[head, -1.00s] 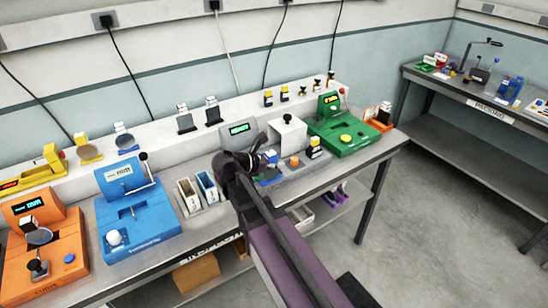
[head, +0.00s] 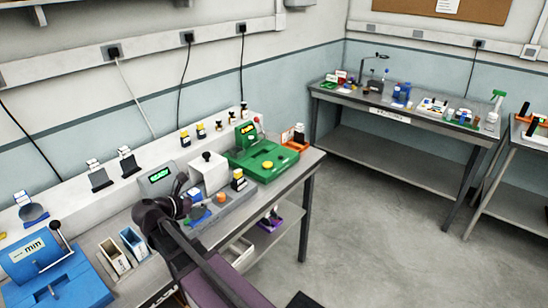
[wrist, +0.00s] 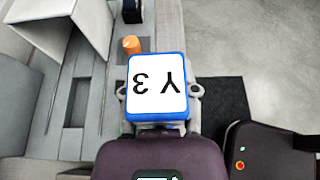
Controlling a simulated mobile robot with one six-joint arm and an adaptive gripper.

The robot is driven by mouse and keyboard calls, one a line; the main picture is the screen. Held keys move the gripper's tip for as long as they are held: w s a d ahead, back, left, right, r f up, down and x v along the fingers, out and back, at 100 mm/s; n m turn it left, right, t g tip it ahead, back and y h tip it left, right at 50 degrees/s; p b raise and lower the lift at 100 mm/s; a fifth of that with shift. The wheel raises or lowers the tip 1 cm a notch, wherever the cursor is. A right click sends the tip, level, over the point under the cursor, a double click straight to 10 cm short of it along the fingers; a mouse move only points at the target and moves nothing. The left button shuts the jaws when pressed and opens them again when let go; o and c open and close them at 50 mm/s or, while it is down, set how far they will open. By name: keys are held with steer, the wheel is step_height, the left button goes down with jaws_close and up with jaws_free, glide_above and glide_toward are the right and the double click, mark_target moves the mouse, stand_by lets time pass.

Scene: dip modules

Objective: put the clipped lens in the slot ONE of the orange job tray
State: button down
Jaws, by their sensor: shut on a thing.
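My gripper (wrist: 158,92) is shut on a blue block with a white top marked "Y 3" (wrist: 156,75). In the wrist view its fingertips show at both sides of the block. I cannot tell from this top face whether the block is the clipped lens. In the head view my gripper (head: 188,200) is over the long bench, by the white box with a black knob. A small orange tray (head: 301,147) with a dark upright piece stands at the far end of that bench, beyond the green machine. Its slot labels are too small to read.
The green machine (head: 262,160) with a yellow knob stands between my gripper and the orange tray. The white box (head: 209,173) and a small orange knob (wrist: 131,44) are close to my gripper. A second bench (head: 400,112) with several small items stands across clear floor.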

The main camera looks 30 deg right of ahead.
step_height(320, 180, up, 16)
steer(key=p, duration=1.5)
steer(key=shift+r, duration=0.1)
steer(key=shift+d, duration=0.1)
